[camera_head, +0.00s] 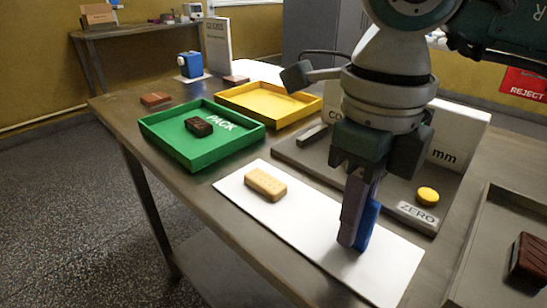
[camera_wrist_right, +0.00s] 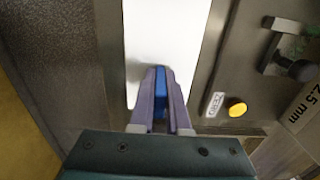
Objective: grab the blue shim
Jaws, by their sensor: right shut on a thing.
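My right gripper (camera_head: 352,238) comes down from above at the right of the head view, over the white mat (camera_head: 300,242). It is shut on the blue shim (camera_head: 368,226), which stands upright between its fingers. In the right wrist view the shim (camera_wrist_right: 160,85) shows as a blue strip between the two purple-grey fingers (camera_wrist_right: 161,100). The shim's lower end is at or just above the mat; I cannot tell whether it touches. My left gripper is not in view.
A tan biscuit (camera_head: 265,184) lies on the mat. A green PACK tray (camera_head: 170,158) holds a dark brown piece, with an empty yellow tray (camera_head: 268,118) behind. A gauge plate with a yellow ZERO button (camera_head: 427,196) is beside the gripper. A grey tray (camera_head: 480,262) stands at right.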

